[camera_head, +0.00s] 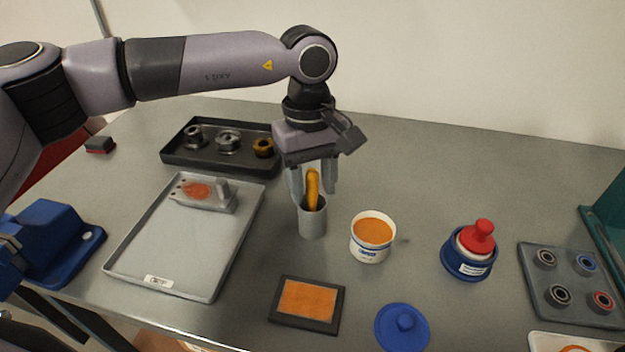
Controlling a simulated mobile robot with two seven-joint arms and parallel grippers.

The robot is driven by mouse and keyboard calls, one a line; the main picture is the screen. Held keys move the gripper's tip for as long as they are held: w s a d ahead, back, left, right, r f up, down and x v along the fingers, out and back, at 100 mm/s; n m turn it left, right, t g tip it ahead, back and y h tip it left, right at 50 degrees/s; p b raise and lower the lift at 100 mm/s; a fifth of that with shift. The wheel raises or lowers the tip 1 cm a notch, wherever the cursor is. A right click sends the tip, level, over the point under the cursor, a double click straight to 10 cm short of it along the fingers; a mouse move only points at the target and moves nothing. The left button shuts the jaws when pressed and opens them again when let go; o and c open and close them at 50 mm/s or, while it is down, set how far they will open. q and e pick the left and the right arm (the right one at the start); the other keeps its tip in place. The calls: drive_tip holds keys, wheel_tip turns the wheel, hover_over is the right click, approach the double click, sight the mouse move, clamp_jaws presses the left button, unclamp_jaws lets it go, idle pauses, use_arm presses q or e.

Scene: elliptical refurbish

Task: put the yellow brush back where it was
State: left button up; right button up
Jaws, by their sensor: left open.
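The yellow brush (312,187) stands upright in a grey cylindrical cup (312,221) near the middle of the table. Its lower end is hidden inside the cup. My left gripper (314,190) points straight down over the cup, with its fingers on either side of the brush's upper part. The fingers are open and appear apart from the brush. My right gripper is not in view.
A white tub of orange paste (371,237) stands close right of the cup. A grey tray (160,260) lies left, a black parts tray (185,158) behind, and an orange pad (308,301) in front. A blue lid (402,328) and red-topped bottle (473,249) are at right.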

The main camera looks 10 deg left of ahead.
use_arm(q)
drive_tip(key=r, duration=0.8)
drive_tip(key=w+r, duration=0.1)
drive_tip(key=r, duration=0.3)
drive_tip(key=shift+a+b, duration=0.3)
